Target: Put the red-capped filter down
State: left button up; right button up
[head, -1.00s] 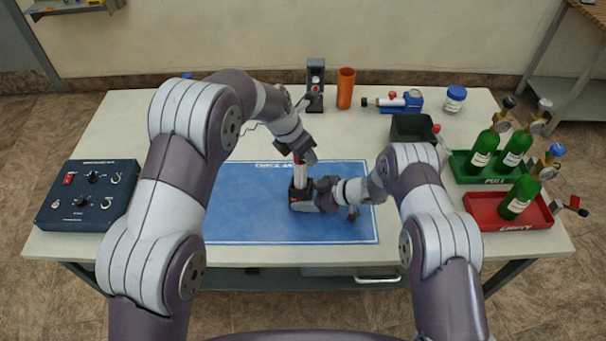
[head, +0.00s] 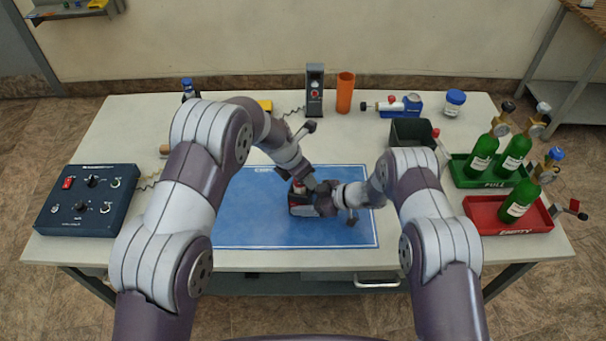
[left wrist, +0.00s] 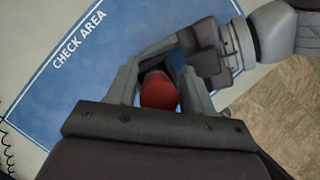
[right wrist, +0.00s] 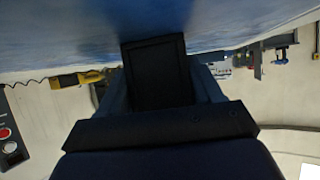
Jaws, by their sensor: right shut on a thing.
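The red-capped filter (left wrist: 158,92) shows as a red cap between my left gripper's fingers (left wrist: 160,78) in the left wrist view. I cannot tell whether the fingers press on it. In the head view its cap (head: 298,186) is low over a dark housing (head: 300,210) on the blue mat, and its body is hidden. Whether it sits in the housing I cannot tell. My right gripper (head: 328,198) is shut on this housing from the right; the dark block (right wrist: 157,72) fills its jaws in the right wrist view.
The blue check-area mat (head: 250,228) is mostly clear. A control box (head: 88,198) stands at the left. A radio-like device (head: 315,90), an orange tube (head: 345,92) and a black bin (head: 408,130) stand behind.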

pick_arm(q)
jog(key=v, duration=1.2)
pick_arm(e)
jog(key=o, duration=0.9)
